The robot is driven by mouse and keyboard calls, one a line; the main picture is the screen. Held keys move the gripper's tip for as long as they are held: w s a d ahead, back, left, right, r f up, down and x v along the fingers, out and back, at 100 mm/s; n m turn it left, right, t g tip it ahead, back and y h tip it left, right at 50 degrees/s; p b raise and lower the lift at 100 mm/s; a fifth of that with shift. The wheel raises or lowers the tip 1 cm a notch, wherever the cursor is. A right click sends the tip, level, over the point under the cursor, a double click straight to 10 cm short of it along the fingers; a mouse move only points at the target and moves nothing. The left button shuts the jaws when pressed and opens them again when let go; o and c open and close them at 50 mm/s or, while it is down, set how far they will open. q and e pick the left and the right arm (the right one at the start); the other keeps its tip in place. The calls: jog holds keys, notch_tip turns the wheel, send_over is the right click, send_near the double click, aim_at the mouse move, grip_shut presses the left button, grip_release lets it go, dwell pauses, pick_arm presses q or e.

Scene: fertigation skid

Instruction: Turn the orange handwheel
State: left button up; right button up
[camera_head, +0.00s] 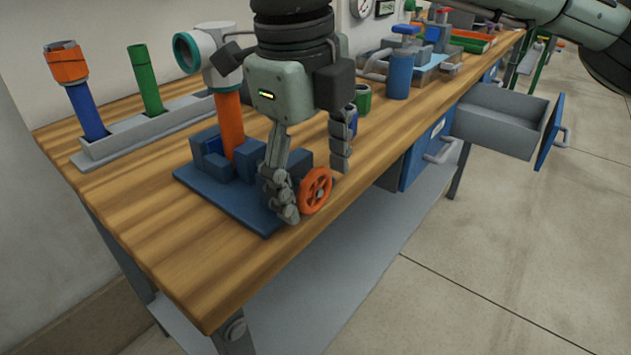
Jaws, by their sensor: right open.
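The orange handwheel (313,186) stands upright at the front right of a blue base plate (220,205), near the table's front edge. My right gripper (316,191) comes down from above with its fingers spread open. In the picture, one finger lies just left of the wheel and overlaps its left side. The other finger lies to the wheel's upper right. I cannot tell whether either finger touches the wheel. The wheel's mounting is mostly hidden behind the fingers. My left gripper is not in view.
An orange pipe (230,122) with a white elbow fitting (203,50) rises from blue blocks behind the gripper. A grey rack (135,135) holds blue and green tubes. A blue cup (399,77) stands farther right. An open drawer (498,122) juts out. The wooden table's (210,265) front left is clear.

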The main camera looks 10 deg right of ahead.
jog(key=shift+d+f, duration=0.1)
jog(key=shift+f, duration=0.55)
jog(key=shift+w+f, duration=0.1)
jog(key=c, duration=1.2)
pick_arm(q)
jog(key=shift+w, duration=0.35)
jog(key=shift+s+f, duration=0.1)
